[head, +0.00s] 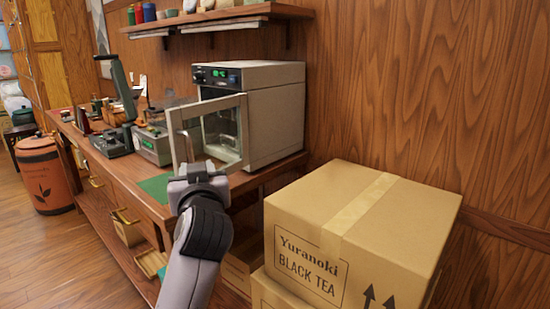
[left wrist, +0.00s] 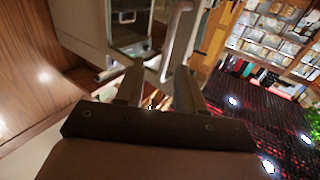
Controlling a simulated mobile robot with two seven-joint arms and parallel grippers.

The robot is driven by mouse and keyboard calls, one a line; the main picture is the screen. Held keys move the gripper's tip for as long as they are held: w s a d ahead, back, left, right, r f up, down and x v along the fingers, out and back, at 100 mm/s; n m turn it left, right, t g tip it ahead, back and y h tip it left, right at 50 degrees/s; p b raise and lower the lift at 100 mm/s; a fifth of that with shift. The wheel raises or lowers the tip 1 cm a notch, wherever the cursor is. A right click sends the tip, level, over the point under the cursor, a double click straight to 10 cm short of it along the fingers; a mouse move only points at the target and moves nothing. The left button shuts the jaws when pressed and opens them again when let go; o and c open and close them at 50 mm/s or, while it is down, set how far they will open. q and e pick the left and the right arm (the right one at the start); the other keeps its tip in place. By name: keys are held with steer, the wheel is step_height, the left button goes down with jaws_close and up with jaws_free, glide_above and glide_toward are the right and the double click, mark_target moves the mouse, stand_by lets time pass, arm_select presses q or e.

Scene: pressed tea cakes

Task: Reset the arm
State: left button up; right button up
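My left gripper (head: 196,172) is in the middle of the head view, in front of the open glass door (head: 222,130) of a grey oven-like machine (head: 275,112). In the left wrist view its two fingers (left wrist: 160,88) stand apart with nothing clamped between them. The door's handle (left wrist: 178,32) shows just beyond the fingertips, close to the right finger; I cannot tell whether they touch. The handle also shows in the head view (head: 178,149), just above the gripper. My right gripper is in neither view.
The machine stands on a wooden counter (head: 150,207) with a press (head: 120,95) and other tools to the left. Cardboard tea boxes (head: 365,225) fill the lower right, close to my left arm. A shelf (head: 215,18) hangs above. A drawer (head: 127,228) is open.

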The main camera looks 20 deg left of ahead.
arm_select(q)
steer(key=s+d+f+m+h+p, duration=0.2)
steer(key=f+h, duration=0.1)
steer(key=f, duration=0.3)
steer(key=s+d+f+m+g+h+p, duration=0.1)
steer(key=d+f+m+h, duration=0.15)
steer(key=f, duration=0.45)
steer(key=s+d+f+m+h+p, duration=0.1)
steer(key=s+f+m+h+p, duration=0.15)
steer(key=f, duration=0.35)
steer(key=s+d+f+m+g+h+p, duration=0.1)
steer(key=s+d+f+h+p, duration=0.1)
steer(key=s+f, duration=0.4)
steer(key=s+d+f+m+g+h+p, duration=0.1)
steer(key=s+d+f+g+h+p, duration=0.1)
steer(key=s+f, duration=0.5)
steer(key=s, duration=0.6)
steer(key=shift+f+g, duration=0.2)
steer(key=shift+g, duration=0.1)
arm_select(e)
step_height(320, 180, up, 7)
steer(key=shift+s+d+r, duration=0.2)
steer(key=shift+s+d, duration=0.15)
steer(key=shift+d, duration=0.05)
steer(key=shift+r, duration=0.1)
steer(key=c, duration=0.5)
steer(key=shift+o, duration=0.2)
